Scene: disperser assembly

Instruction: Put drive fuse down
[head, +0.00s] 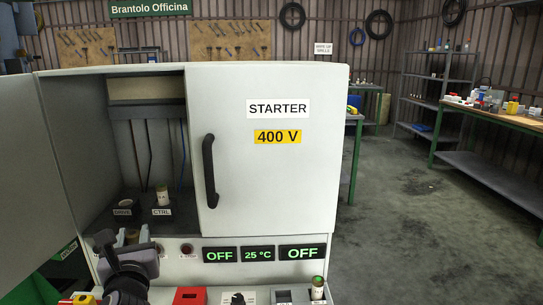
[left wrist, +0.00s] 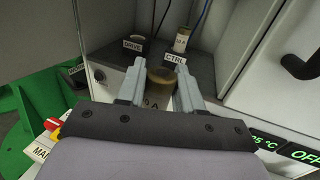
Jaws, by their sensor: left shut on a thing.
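My left gripper (head: 128,243) is in front of the starter cabinet, low on the left. In the left wrist view its two fingers (left wrist: 160,86) are shut on a drive fuse (left wrist: 159,98), a cylinder with a brownish cap and a label partly reading "0 A". Only the fuse's top shows in the head view (head: 132,235). The dark DRIVE holder (head: 122,203) is inside the open left half of the cabinet, beyond the gripper. A pale fuse (head: 162,195) stands upright in the CTRL holder beside it. My right gripper is not in view.
The left cabinet door (head: 25,180) stands open; the right door (head: 270,160) with its black handle is closed. A workbench (head: 490,113) stands far right.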

